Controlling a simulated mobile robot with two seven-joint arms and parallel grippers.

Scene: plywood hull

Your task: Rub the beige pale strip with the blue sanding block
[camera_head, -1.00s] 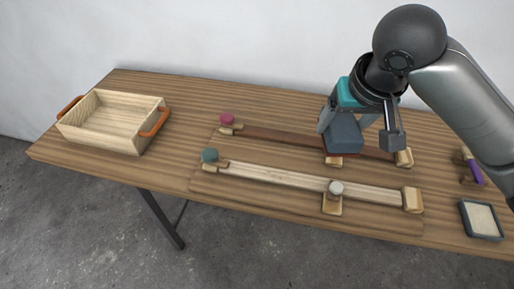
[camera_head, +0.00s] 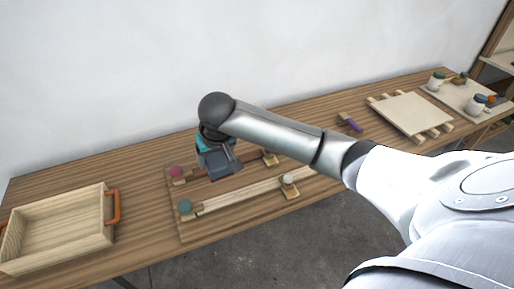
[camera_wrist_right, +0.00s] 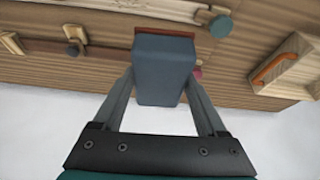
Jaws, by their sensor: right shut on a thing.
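My right gripper (camera_head: 218,158) is shut on the blue sanding block (camera_head: 214,167), which fills the space between the fingers in the wrist view (camera_wrist_right: 165,75) and shows a reddish-brown sole. The block is over the left part of the dark brown strip (camera_head: 233,167); I cannot tell whether it touches. The beige pale strip (camera_head: 243,194) lies in front of it, nearer the table's front edge, with the block apart from it. The pale strip also shows at the top of the wrist view (camera_wrist_right: 150,8). My left gripper is not in view.
A teal knob (camera_head: 185,207) and a pink knob (camera_head: 176,172) stand at the strips' left ends. A wooden tray (camera_head: 62,230) with orange handles stands left. My right arm hides the strips' right ends.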

